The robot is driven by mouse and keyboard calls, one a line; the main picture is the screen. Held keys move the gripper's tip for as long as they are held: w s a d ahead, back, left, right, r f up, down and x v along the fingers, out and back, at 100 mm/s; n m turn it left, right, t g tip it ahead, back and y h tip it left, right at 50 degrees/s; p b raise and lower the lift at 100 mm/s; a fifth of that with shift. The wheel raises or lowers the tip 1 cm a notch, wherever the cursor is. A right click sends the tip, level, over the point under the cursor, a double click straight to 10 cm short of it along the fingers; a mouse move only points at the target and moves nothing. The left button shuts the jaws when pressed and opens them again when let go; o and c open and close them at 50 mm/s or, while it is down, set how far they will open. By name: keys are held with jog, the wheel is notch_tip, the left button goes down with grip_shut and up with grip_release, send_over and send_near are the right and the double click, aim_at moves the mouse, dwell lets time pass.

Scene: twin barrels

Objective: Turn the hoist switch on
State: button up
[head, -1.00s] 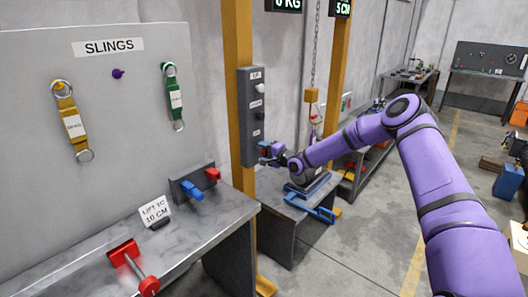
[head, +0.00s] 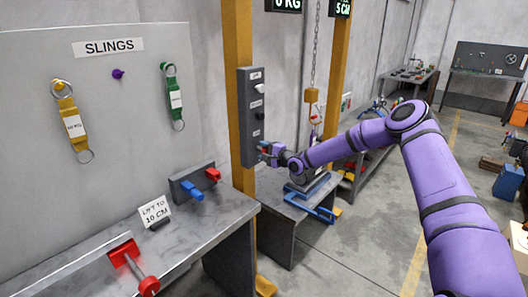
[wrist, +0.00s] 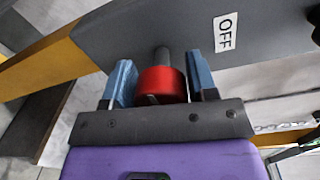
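The dark grey control box (head: 247,125) is on the yellow post, with labelled controls in a column. Its lowest control is a red knob (wrist: 162,84) on a short grey stem, seen large in the wrist view. An OFF label (wrist: 226,27) is on the box to the right of the knob there. In the head view my gripper (head: 264,150) is at the bottom of the box, where the fingers partly hide the knob.
A chain with a yellow hook block (head: 312,95) hangs right of the box. Below stands a small table (head: 285,207) with a blue-handled item. The workbench (head: 215,215) at left holds red and blue pieces.

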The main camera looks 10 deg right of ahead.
jog(key=shift+o, duration=1.3)
jog(key=v, duration=1)
jog(key=shift+s+d, duration=0.2)
jog(key=shift+s, duration=0.1)
